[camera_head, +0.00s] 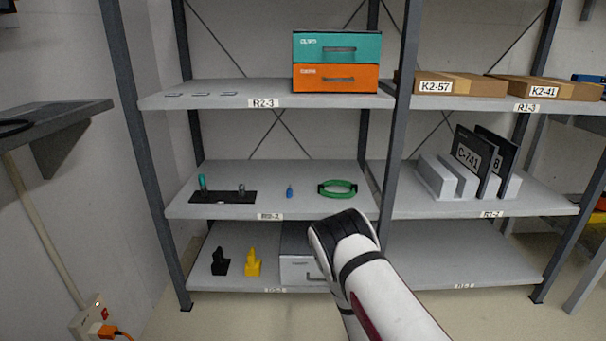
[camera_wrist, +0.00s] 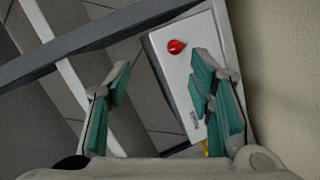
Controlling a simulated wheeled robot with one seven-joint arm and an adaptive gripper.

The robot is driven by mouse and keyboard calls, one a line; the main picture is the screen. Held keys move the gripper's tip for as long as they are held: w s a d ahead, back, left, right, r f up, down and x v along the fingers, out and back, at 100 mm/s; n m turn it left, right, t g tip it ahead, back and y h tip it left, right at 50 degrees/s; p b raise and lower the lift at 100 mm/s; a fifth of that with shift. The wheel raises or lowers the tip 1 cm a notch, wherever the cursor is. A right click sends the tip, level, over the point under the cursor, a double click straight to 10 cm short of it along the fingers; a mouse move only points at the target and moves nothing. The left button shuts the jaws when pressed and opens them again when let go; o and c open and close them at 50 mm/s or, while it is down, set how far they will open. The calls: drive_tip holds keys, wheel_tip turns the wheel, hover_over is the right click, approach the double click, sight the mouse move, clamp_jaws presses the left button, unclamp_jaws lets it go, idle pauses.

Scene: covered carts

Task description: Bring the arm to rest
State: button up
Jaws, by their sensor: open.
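My gripper (camera_wrist: 160,64) shows in the wrist view with its two teal-padded fingers spread wide apart. Nothing is between them in its grasp. A white panel (camera_wrist: 170,75) lies beyond the fingers, and a small red object (camera_wrist: 177,47) is on it, apart from both fingers. The right finger overlaps part of the panel. In the head view my white arm reaches up from the bottom right to in front of the rack's lower shelves; the gripper itself is hidden there.
The middle shelf (camera_head: 265,210) holds a black tray (camera_head: 225,198), a small blue item (camera_head: 290,191) and a green ring (camera_head: 338,188). Below are black (camera_head: 220,262) and yellow (camera_head: 253,263) pieces and a drawer box (camera_head: 298,270), partly behind my arm. A rack post (camera_head: 400,95) stands close by.

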wheel_tip(320, 180, up, 16)
drive_tip(key=w+a+f+m+g, duration=0.1)
drive_tip(key=w+m+g, duration=0.1)
drive_tip(key=m+g, duration=0.35)
drive_tip(key=s+a+r+m+g+y, duration=0.2)
drive_tip(key=s+r+m+g+y, duration=0.1)
drive_tip(key=s+r, duration=1.1)
drive_tip(key=s+d+r+m+g, duration=0.15)
drive_tip(key=s+r, duration=0.35)
drive_tip(key=s, duration=0.7)
drive_tip(key=s+r+m+g+p, duration=0.15)
drive_tip(key=s+r, duration=0.25)
drive_tip(key=s, duration=0.8)
drive_tip(key=s+d+r+m+g, duration=0.1)
drive_tip(key=s+r+g, duration=0.3)
drive_tip(key=s, duration=0.9)
wheel_tip(320, 180, up, 40)
drive_tip(key=t+p, duration=0.5)
drive_tip(key=p, duration=3.2)
drive_tip(key=shift+d+r+p, duration=0.2)
drive_tip(key=shift+r+p, duration=0.05)
drive_tip(key=shift+p, duration=0.1)
drive_tip(key=shift+w+n, duration=0.1)
drive_tip(key=shift+n, duration=0.15)
